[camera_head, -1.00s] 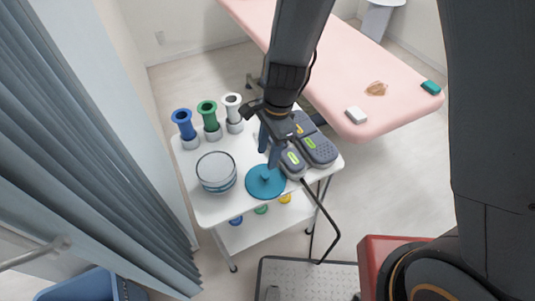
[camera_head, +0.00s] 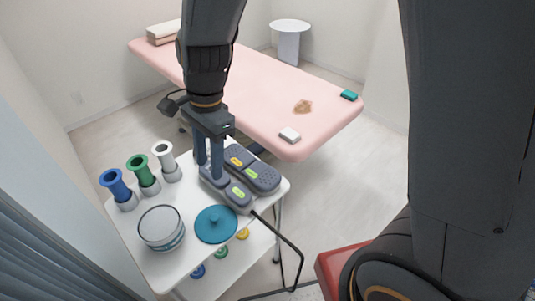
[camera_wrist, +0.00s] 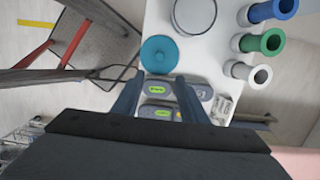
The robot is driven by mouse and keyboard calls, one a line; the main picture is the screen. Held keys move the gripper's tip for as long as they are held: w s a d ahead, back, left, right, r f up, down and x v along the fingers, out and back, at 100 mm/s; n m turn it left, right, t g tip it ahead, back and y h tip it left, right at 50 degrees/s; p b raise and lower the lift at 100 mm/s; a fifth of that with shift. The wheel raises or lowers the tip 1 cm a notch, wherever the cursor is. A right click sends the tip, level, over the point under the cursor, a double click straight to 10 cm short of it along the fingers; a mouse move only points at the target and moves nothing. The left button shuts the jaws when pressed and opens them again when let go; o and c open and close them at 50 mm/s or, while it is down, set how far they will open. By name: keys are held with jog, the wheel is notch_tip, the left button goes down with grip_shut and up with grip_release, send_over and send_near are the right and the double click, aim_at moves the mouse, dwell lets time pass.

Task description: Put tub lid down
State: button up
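The blue round tub lid (camera_head: 216,225) lies flat on the white trolley top, knob up. It also shows in the wrist view (camera_wrist: 159,54). The clear tub (camera_head: 161,229) with a blue band stands beside it on the left, and its rim shows in the wrist view (camera_wrist: 195,14). My gripper (camera_head: 209,165) is open and empty, behind the lid and above the grey pedal units. In the wrist view its two fingers (camera_wrist: 158,92) are apart, with the lid beyond their tips and nothing between them touching.
Blue (camera_head: 115,184), green (camera_head: 139,165) and white (camera_head: 163,151) spools stand along the trolley's left side. Grey pedal units (camera_head: 252,170) with a black cable sit right of my gripper. A pink treatment bed (camera_head: 255,85) is behind. A curtain (camera_head: 40,240) is at left.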

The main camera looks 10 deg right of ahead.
jog(key=s+d+n+t, duration=0.1)
jog(key=d+n, duration=0.4)
jog(key=d, duration=0.6)
jog(key=s+d+r+n+t+h, duration=0.1)
jog(key=s+d+n, duration=0.1)
jog(key=d+n, duration=0.4)
jog(key=d, duration=0.5)
jog(key=shift+s+n, duration=0.3)
jog(key=shift+s, duration=0.05)
jog(key=shift+d, duration=0.1)
